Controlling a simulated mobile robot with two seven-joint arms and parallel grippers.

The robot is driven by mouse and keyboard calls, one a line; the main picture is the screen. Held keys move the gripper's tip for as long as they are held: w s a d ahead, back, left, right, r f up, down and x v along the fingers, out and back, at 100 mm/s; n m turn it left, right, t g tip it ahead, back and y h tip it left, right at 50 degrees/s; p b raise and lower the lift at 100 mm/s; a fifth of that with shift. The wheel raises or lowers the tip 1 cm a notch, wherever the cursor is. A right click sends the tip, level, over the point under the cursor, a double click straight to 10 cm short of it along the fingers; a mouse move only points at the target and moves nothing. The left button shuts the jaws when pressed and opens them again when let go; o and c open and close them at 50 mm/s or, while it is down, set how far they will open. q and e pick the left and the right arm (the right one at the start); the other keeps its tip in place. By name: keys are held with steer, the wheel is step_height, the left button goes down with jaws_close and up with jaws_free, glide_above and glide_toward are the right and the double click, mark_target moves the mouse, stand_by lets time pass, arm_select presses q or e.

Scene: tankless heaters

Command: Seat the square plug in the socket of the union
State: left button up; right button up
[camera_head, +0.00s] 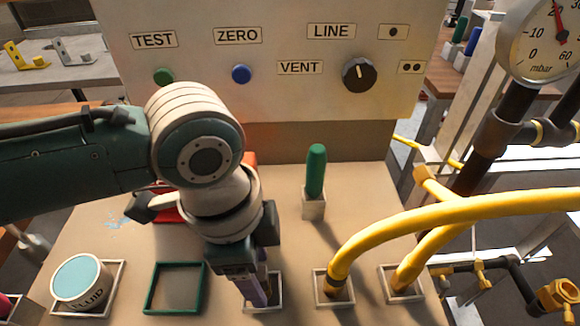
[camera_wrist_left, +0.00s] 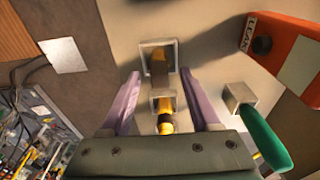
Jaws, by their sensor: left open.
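My left gripper (camera_head: 256,294) points down over a small square frame (camera_head: 264,308) at the front of the bench. It is open: in the left wrist view its two purple fingers (camera_wrist_left: 161,92) stand apart on either side of a small square-ended piece (camera_wrist_left: 165,103) with yellow and black parts, apparently the square plug. A gap shows beside each finger. Behind that piece is a square frame (camera_wrist_left: 145,58). A yellow brass fitting (camera_head: 560,296) on dark pipework at the lower right may be the union; its socket is not clear. My right gripper is not seen.
Two yellow hoses (camera_head: 470,208) end in square frames just right of my gripper. A green handle (camera_head: 316,172) stands upright in a block behind. A FLUID pot (camera_head: 82,281) and an empty green-rimmed tray (camera_head: 176,288) are at left. A control panel (camera_head: 270,100) rises at the back.

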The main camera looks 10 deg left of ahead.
arm_select(q)
steer(key=shift+f, duration=0.55)
jaws_close()
stand_by(0.4)
